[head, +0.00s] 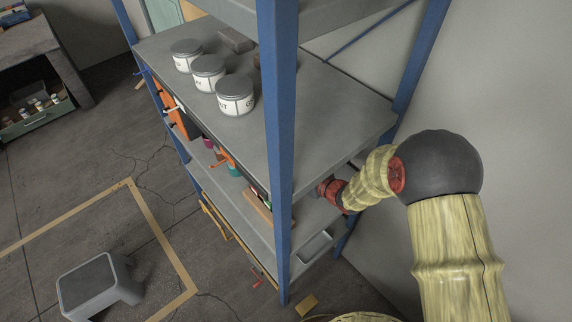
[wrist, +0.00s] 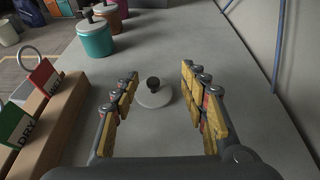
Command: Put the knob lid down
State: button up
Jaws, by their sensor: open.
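The knob lid (wrist: 154,97) is a pale grey disc with a dark round knob. In the wrist view it appears to lie flat, knob up, on the grey shelf surface. My gripper (wrist: 159,78) is open, with its yellow-padded fingers to the left and right of the lid. Gaps show between the lid and both fingers, so it is not held. In the head view my arm reaches into the lower level of the blue-posted shelf from the right. My fingers and the lid are hidden there.
A wooden block (wrist: 52,122) with red and green tags stands left of my gripper. A teal pot (wrist: 95,38) and other coloured pots stand farther back. Blue shelf posts (head: 277,150) flank the arm. The shelf around the lid is clear.

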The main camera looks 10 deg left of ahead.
jog(key=p+v, duration=0.2)
jog(key=v, duration=0.7)
jog(key=shift+s+d+r, duration=0.2)
jog(key=shift+d+r, duration=0.05)
jog(key=shift+s+d, duration=0.1)
